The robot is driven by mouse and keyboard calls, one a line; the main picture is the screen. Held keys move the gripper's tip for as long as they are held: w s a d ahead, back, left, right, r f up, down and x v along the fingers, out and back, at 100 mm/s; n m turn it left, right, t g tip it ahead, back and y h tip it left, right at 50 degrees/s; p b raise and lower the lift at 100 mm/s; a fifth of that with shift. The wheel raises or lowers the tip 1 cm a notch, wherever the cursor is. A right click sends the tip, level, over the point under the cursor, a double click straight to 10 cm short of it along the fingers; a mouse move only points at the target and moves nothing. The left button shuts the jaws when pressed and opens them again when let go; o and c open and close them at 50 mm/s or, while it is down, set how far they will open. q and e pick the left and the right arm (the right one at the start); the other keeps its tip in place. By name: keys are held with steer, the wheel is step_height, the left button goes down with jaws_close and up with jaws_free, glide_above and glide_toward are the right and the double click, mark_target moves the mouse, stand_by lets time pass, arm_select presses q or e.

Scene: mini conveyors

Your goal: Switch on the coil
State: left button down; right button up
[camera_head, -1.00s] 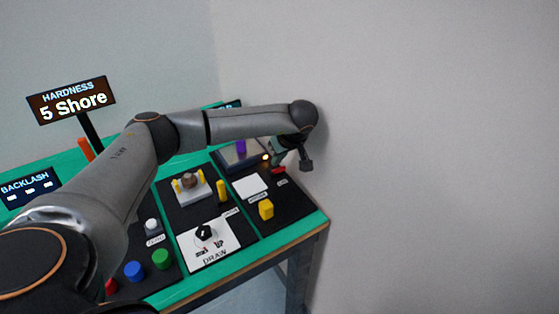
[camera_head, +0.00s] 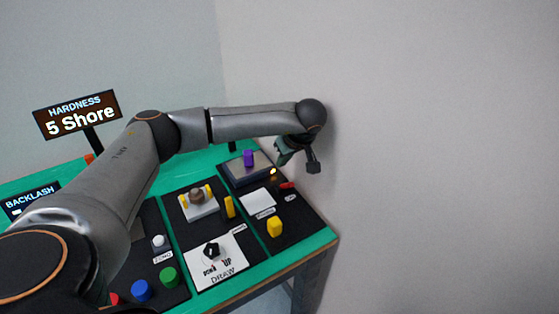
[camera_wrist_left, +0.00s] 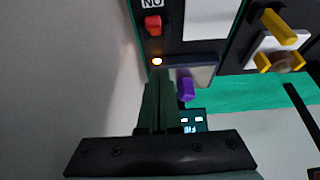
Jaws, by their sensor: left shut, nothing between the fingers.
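A red switch (camera_head: 288,185) sits on the black panel at the right end of the bench, by the wall. Its small label is too small to read in the head view. I cannot tell which part is named coil. My left gripper (camera_head: 280,158) is shut and empty, above the panel and apart from the switch. My right gripper is not in view.
A grey box with a purple knob (camera_head: 249,158) stands beside the lamp. A white plate (camera_head: 258,199) and a yellow block (camera_head: 275,227) are nearer the front. The wall (camera_head: 420,160) is close on the right. A "HARDNESS 5 Shore" sign (camera_head: 78,115) stands at the left.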

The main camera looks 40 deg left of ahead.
arm_select(q)
steer(key=s+d+r, duration=0.2)
steer(key=d+r, duration=0.1)
steer(key=d, duration=0.3)
steer(key=shift+s+d+r+b, duration=0.3)
steer(key=shift+s+r+b, duration=0.05)
steer(key=shift+s+f, duration=0.1)
